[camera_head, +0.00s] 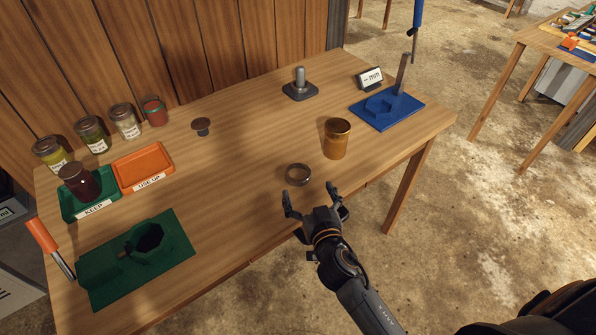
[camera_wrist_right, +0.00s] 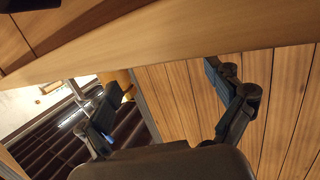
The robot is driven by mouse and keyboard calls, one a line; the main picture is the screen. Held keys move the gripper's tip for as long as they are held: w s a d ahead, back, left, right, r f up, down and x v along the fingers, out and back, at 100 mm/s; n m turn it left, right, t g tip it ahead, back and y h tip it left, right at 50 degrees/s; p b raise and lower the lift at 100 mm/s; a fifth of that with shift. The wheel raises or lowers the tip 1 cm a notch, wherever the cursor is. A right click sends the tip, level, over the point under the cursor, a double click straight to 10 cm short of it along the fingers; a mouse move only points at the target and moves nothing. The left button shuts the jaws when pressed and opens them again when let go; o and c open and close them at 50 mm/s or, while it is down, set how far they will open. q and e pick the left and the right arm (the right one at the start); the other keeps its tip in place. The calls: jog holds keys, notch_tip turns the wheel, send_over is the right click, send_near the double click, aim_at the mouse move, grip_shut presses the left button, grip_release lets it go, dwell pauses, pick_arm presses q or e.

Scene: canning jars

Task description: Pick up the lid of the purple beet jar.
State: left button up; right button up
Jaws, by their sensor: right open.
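A dark purple-red jar (camera_head: 83,185) with a brownish top stands on the green KEEP tray at the left of the table. A low round metal ring or lid (camera_head: 298,174) lies on the table near its front edge; I cannot tell which jar it belongs to. My right gripper (camera_head: 311,197) is open and empty at the table's front edge, just in front of this ring and apart from it. In the right wrist view its two spread fingers (camera_wrist_right: 165,92) show with nothing between them. My left gripper is not in view.
An amber jar (camera_head: 336,141) stands right of the ring. Green (camera_head: 105,290) and blue (camera_head: 412,113) holders, an orange USE UP tray (camera_head: 143,168), a small brown knob-like piece (camera_head: 201,124) and several jars at the back left occupy the table (camera_head: 235,215). Its middle is clear.

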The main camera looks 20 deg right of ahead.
aim_at(301, 181)
jog(key=shift+w+a+f+p, duration=0.1)
jog(key=shift+w+f, duration=0.15)
jog(key=shift+w, duration=0.85)
jog(key=shift+w+d+f+p, duration=0.1)
jog(key=shift+w+f, duration=0.2)
jog(key=shift+w, duration=0.8)
jog(key=shift+w+a+f+p, duration=0.1)
jog(key=shift+w+f, duration=0.15)
jog(key=shift+w, duration=0.85)
jog(key=shift+c, duration=0.3)
jog(key=c, duration=0.8)
